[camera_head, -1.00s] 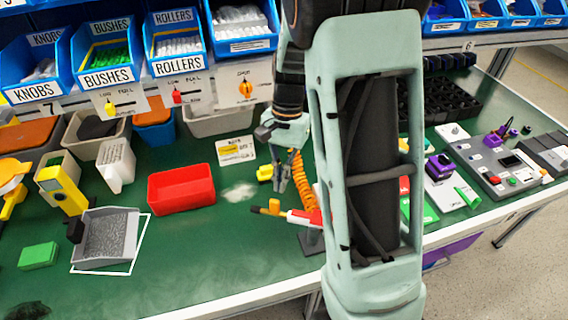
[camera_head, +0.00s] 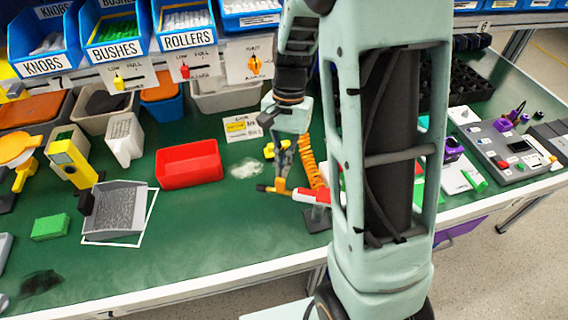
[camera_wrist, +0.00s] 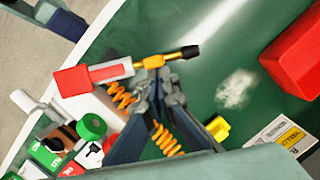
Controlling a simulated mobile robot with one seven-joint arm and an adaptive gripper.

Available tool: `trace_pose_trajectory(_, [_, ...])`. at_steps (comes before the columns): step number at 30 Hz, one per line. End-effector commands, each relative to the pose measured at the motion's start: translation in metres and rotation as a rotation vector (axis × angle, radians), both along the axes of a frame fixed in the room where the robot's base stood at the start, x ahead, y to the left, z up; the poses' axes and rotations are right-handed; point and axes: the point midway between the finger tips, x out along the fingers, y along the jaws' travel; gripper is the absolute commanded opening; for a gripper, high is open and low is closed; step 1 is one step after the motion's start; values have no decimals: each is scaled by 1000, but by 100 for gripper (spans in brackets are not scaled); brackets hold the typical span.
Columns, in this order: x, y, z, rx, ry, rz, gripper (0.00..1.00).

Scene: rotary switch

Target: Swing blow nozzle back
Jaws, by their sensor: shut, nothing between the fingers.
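The blow nozzle (camera_head: 304,195) has a red and white body, an orange collar and a brass tube with a black tip. It lies roughly level above the green bench, its tip pointing left in the head view. In the wrist view the nozzle (camera_wrist: 108,71) crosses the upper middle, black tip to the right. An orange coiled hose (camera_head: 309,160) stands behind it. My gripper (camera_head: 281,186) is shut and empty, its fingertips at the orange collar. In the wrist view my gripper (camera_wrist: 155,66) meets the collar's lower side; I cannot tell whether they touch.
A red bin (camera_head: 189,163) and a whitish patch (camera_head: 248,168) lie left of the nozzle. A yellow piece (camera_wrist: 217,128) and a label card (camera_head: 242,127) are close behind my gripper. A grey tray (camera_head: 117,211) is further left.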

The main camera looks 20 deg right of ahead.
Motion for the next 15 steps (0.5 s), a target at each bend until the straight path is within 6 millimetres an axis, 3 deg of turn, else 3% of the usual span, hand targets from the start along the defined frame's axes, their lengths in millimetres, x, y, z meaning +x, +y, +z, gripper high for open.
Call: trace_pose_trajectory(15, [-34, 25, 1, 0, 1, 393, 0])
